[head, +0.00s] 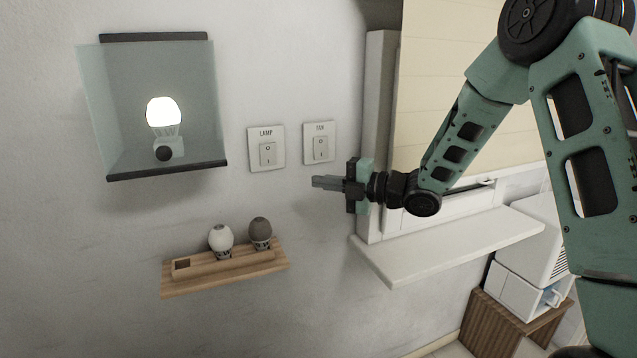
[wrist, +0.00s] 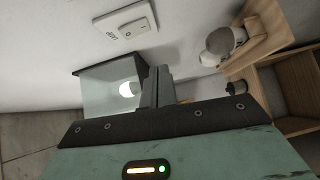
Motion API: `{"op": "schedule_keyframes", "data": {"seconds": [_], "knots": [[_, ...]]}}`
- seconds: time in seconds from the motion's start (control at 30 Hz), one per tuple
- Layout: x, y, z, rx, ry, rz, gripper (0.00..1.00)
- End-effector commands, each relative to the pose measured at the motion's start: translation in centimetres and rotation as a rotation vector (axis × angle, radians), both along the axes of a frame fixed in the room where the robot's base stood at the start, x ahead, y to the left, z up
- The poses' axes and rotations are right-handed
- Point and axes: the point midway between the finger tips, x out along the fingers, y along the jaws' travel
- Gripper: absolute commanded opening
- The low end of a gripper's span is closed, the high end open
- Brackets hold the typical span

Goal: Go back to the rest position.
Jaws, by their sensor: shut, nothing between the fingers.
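My gripper (head: 327,183) is shut and empty. In the head view it hangs in free air in front of the wall, below the fan switch (head: 318,143) and to the right of the lamp switch (head: 266,148), apart from both. In the wrist view the closed fingers of my gripper (wrist: 156,86) point toward the glass-sided lamp box (wrist: 95,90). My green arm comes in from the right in the head view.
A lit bulb (head: 164,115) stands in the wall-mounted lamp box (head: 168,168). A wooden rack (head: 180,290) below holds a white bulb (head: 221,238) and a dark bulb (head: 260,230). A window sill (head: 450,247) juts out right, above a white appliance (head: 520,290).

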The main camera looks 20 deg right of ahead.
Motion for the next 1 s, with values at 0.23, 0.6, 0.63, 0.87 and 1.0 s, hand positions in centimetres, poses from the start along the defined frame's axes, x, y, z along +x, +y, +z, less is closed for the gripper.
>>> {"op": "schedule_keyframes", "data": {"seconds": [0.23, 0.6, 0.63, 0.87, 1.0], "knots": [[0.0, 0.3, 0.0, -0.001, 0.012, -0.004, 0.00], [-4.0, 9.3, -2.7, 0.046, 0.630, -0.325, 0.00], [-5.1, 10.0, -3.1, 0.055, 0.697, -0.367, 0.00], [-17.3, 13.5, -5.8, 0.110, 1.193, -0.719, 0.00], [-26.3, 14.0, -6.7, 0.115, 1.450, -0.949, 0.00]]}}
